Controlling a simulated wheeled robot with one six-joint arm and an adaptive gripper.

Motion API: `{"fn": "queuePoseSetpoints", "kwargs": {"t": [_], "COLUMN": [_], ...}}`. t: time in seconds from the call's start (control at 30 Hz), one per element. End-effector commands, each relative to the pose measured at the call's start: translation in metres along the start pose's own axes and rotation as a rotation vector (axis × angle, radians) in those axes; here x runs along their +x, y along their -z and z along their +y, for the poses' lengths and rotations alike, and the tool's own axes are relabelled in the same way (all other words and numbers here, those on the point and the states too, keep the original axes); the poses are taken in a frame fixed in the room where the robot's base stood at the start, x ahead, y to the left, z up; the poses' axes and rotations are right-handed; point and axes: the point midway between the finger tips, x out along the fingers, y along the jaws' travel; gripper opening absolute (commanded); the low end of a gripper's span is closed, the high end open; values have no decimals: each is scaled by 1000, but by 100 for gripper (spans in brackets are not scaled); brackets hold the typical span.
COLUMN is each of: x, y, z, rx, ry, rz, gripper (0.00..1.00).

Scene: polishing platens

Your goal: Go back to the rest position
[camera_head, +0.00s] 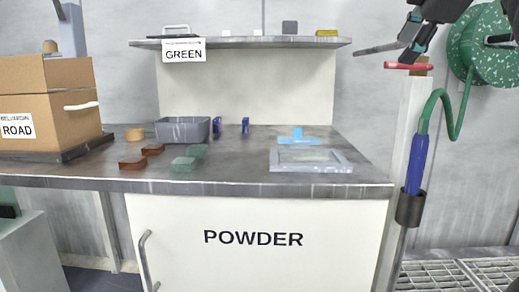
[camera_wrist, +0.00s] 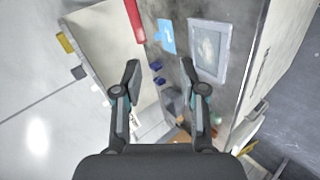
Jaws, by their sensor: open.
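My gripper (camera_head: 414,38) is at the top right in the head view, raised beside the right end of the bench. In the wrist view my gripper (camera_wrist: 164,82) has its two fingers spread apart, with nothing between them. The grey bench top (camera_head: 240,160) lies below and to the left of it. A red bar-like thing (camera_head: 408,66) sits on top of a pale post (camera_head: 408,110), just under my gripper in the head view; I cannot tell whether they touch. A red piece (camera_wrist: 134,20) also shows at the top of the wrist view.
The bench holds a grey bin (camera_head: 182,129), red and green blocks (camera_head: 182,164), a blue piece (camera_head: 298,137), a clear-framed tray (camera_head: 310,167) and a cardboard box (camera_head: 48,100). A shelf (camera_head: 240,42) runs above. A green hose (camera_head: 438,95) hangs at the right beside the post.

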Motion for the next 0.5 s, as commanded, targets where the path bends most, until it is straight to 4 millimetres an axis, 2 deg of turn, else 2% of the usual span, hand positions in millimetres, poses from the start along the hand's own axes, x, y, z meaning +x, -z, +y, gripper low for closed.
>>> {"fn": "queuePoseSetpoints", "kwargs": {"t": [0.27, 0.5], "x": [38, 69], "y": [23, 37], "z": [-78, -170], "rx": [376, 673], "ry": [117, 209], "rz": [-8, -60], "gripper": [41, 41]}}
